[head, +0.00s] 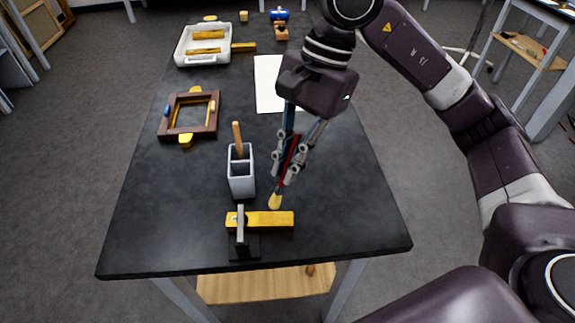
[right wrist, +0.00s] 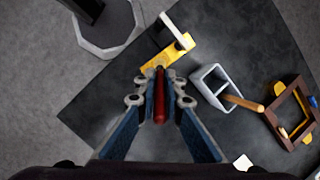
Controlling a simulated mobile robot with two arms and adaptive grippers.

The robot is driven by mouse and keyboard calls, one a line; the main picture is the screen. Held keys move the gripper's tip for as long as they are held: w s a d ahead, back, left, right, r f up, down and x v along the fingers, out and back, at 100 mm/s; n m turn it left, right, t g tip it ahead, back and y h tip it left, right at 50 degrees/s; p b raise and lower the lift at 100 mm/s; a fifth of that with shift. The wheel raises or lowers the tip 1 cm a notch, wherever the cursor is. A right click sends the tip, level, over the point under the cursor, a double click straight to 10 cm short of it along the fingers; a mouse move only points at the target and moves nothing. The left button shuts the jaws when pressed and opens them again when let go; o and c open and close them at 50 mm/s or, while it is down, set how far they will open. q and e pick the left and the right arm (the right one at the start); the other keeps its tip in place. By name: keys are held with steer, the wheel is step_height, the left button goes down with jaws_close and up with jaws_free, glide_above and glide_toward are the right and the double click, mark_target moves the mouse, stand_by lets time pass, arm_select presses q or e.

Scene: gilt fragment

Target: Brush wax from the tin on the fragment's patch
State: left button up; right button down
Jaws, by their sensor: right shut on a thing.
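My right gripper (head: 290,160) is shut on a brush with a dark red handle (right wrist: 160,95). The brush points down, slightly tilted, and its pale bristles (head: 275,201) are just behind a gilt fragment (head: 275,219). I cannot tell whether they touch it. The fragment is a yellow bar held by a dark stand with a grey upright (head: 241,225) near the table's front edge; it also shows in the right wrist view (right wrist: 176,50). I cannot make out its patch, nor surely identify a wax tin. My left gripper is not in view.
A grey holder (head: 241,180) with a wooden-handled tool stands left of the brush. A brown frame (head: 166,129) lies farther left. A white tray (head: 180,58) with gilt pieces, a white sheet (head: 268,80) and a blue object (head: 279,15) are farther back. The front right table is clear.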

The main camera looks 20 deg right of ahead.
step_height(320, 180, up, 2)
steer(key=shift+r+p, duration=0.1)
steer(key=shift+p, duration=0.4)
steer(key=shift+r, duration=0.15)
steer(key=shift+r+p, duration=0.8)
steer(key=shift+r, duration=0.7)
